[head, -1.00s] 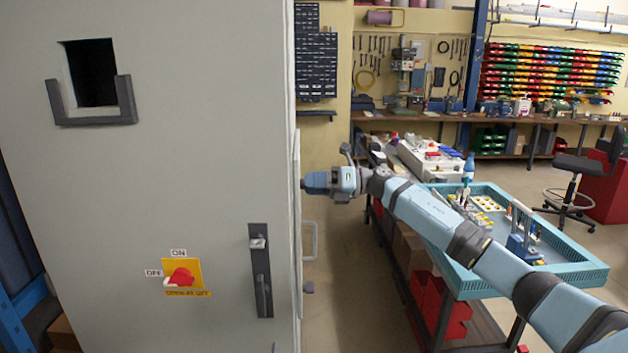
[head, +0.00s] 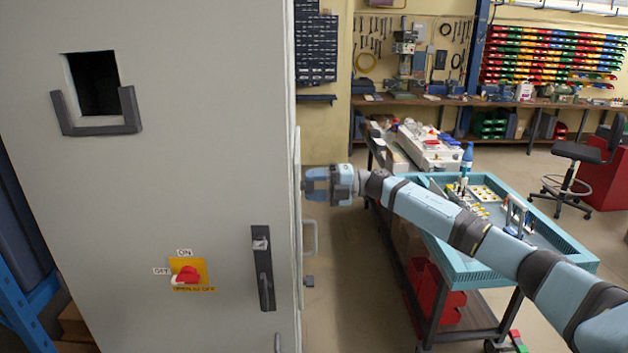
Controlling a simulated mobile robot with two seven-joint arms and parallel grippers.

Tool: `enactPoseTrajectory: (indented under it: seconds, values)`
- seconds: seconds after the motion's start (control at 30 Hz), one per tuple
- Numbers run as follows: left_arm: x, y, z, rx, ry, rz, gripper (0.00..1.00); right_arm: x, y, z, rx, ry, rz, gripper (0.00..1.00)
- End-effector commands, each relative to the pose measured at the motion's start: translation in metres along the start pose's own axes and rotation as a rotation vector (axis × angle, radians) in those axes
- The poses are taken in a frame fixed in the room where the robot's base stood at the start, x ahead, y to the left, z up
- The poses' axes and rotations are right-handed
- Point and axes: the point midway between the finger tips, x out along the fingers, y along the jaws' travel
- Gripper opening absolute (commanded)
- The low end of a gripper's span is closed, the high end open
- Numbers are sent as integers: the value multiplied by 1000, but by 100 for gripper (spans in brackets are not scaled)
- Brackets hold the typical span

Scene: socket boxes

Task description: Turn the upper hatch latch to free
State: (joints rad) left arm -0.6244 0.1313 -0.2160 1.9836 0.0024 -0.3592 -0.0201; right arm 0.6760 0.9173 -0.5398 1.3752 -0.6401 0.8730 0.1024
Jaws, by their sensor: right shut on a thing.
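A hatch (head: 298,215) sits on the right side wall of the grey cabinet, seen almost edge-on. A pale bar handle (head: 314,238) stands out from it, with a small dark lower latch (head: 309,281) below. My right gripper (head: 309,186) reaches in from the right, level and above the handle, with its fingers at the hatch's edge. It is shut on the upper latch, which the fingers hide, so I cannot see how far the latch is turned. My left gripper is out of view.
The cabinet front (head: 180,200) carries a red rotary switch (head: 187,275) on a yellow plate, a dark door handle (head: 263,268) and a square opening with a dark holder (head: 100,128). A blue trolley (head: 560,256) stands under my right forearm. Floor shows between cabinet and trolley.

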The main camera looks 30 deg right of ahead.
Motion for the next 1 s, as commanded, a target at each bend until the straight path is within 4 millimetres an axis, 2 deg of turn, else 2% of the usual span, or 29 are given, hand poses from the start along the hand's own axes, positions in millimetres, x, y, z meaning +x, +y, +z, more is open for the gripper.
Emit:
enactPoseTrajectory:
  seconds: [0.23, 0.7, 0.73, 0.8, 0.83, 1.0]
  values:
    - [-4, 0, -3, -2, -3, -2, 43, 0, 0, 0, 62, 0, -1, 23]
    - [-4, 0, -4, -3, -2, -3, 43, 0, -1, 0, 75, 0, 0, 23]
    - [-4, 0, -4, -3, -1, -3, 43, 0, -1, 0, 75, 1, 0, 51]
    - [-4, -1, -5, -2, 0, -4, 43, 0, -1, 0, 75, 1, 0, 67]
    - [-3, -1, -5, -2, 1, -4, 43, 0, 0, 0, 75, 0, 0, 72]
    - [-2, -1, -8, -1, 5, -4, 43, 0, 0, 0, 74, 0, 0, 72]
